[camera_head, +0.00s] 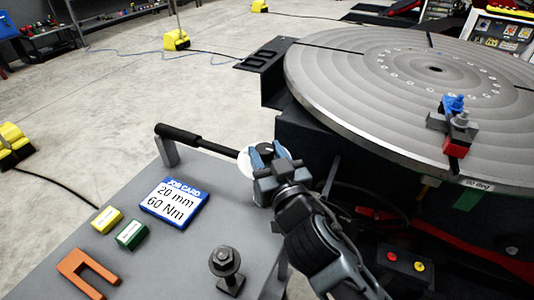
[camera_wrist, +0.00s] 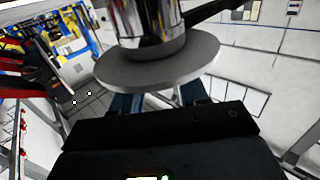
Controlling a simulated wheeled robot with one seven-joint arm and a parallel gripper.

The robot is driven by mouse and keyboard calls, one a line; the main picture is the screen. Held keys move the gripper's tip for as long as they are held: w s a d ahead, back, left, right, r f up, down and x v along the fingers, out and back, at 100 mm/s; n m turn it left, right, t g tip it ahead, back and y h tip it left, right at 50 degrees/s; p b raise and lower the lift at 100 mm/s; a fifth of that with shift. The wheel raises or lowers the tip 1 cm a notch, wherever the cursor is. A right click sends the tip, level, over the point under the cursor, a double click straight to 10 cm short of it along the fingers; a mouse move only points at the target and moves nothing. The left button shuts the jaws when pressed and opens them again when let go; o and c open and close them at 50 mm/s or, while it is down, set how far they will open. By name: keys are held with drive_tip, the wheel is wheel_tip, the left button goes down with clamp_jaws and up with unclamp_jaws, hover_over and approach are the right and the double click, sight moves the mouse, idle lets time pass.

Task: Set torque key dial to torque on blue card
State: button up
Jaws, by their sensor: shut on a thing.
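My gripper is shut at the dial. In the wrist view the dial (camera_wrist: 160,68) is a grey disc under a chrome body (camera_wrist: 150,28), with my blue fingers (camera_wrist: 158,103) just behind its edge. The disc hides the fingertips, and no scale reading is legible. The blue-edged job card (camera_head: 172,203) on the cart reads 20 mm, 60 Nm.
On the grey cart (camera_head: 150,262) are a yellow block (camera_head: 107,220), a green block (camera_head: 131,235), an orange fork-shaped piece (camera_head: 86,273) and a dark bolt (camera_head: 226,265). The large round positioner table (camera_head: 350,85) stands close at right, with a blue-and-red clamp (camera_head: 455,125) on it.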

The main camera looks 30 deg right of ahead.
drive_tip(key=b, duration=0.1)
drive_tip(key=h+b, duration=0.1)
drive_tip(key=shift+w+a+f+m+b, duration=0.1)
drive_tip(key=shift+f+m+b, duration=0.15)
drive_tip(key=shift+m+b, duration=0.05)
drive_tip(key=m+h+b, duration=0.1)
drive_tip(key=b, duration=0.2)
drive_tip(key=shift+g, duration=0.3)
drive_tip(key=h+b, duration=0.1)
drive_tip(key=b, duration=0.1)
drive_tip(key=m+h+b, duration=0.1)
drive_tip(key=b, duration=0.1)
drive_tip(key=shift+a+m+g+h+b, duration=0.15)
drive_tip(key=shift+m+g+h+b, duration=0.15)
drive_tip(key=shift+g+h+b, duration=0.1)
drive_tip(key=shift+r+m+g+h+b, duration=0.2)
drive_tip(key=shift+m+g+h+b, duration=0.35)
drive_tip(key=shift+h+b, duration=0.3)
drive_tip(key=o, duration=1.1)
drive_tip(key=shift+c, duration=0.2)
drive_tip(key=b+v, duration=0.1)
drive_tip(key=v, duration=0.7)
